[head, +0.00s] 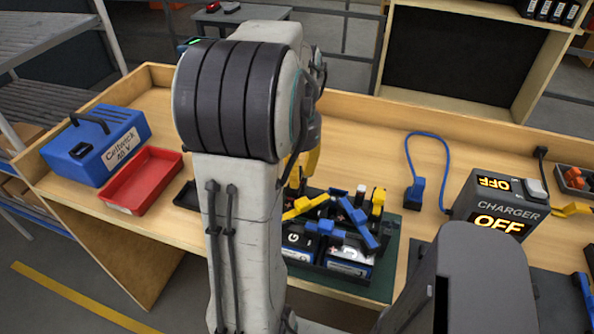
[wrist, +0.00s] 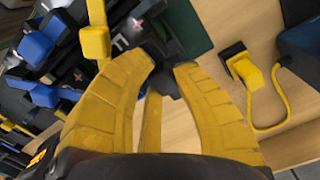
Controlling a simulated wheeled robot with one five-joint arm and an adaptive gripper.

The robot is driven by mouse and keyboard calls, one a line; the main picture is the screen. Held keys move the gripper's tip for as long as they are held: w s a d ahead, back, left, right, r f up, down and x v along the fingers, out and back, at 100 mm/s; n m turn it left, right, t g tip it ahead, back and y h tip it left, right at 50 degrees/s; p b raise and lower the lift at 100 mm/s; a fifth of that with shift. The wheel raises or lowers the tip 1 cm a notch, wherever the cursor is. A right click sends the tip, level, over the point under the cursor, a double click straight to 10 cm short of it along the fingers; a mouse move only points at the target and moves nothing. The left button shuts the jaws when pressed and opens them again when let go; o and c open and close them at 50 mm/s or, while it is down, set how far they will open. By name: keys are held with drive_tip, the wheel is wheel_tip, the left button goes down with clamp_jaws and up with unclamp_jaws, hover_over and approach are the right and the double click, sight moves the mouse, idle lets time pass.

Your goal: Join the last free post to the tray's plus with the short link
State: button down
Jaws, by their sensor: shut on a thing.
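My gripper (wrist: 168,78) shows its yellow fingers in the wrist view, closed on a small dark piece (wrist: 166,83) at the tips. The piece is mostly hidden, and I cannot tell if it is the short link. In the head view my arm hides most of the gripper, which is over the back left of the dark tray (head: 325,272). The tray holds battery blocks (head: 350,262). A yellow link (head: 305,207) and blue links (head: 353,213) lie across their tops. A yellow cap (head: 378,197) stands at the right. The free post and the plus cannot be made out.
The tray is on a green mat (head: 380,287). A charger (head: 497,205) reading OFF stands right, with a blue plug (head: 414,193) on the bench beside it. A yellow plug (wrist: 245,73) shows in the wrist view. A red bin (head: 146,180) and blue case (head: 97,145) are left.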

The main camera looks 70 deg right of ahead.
drive_tip(key=shift+f+b, duration=0.4)
drive_tip(key=shift+f, duration=0.15)
drive_tip(key=c, duration=1)
unclamp_jaws()
drive_tip(key=shift+r, duration=0.15)
drive_tip(key=r, duration=1.1)
drive_tip(key=shift+d+r, duration=0.25)
drive_tip(key=shift+r, duration=0.1)
drive_tip(key=shift+w, duration=0.1)
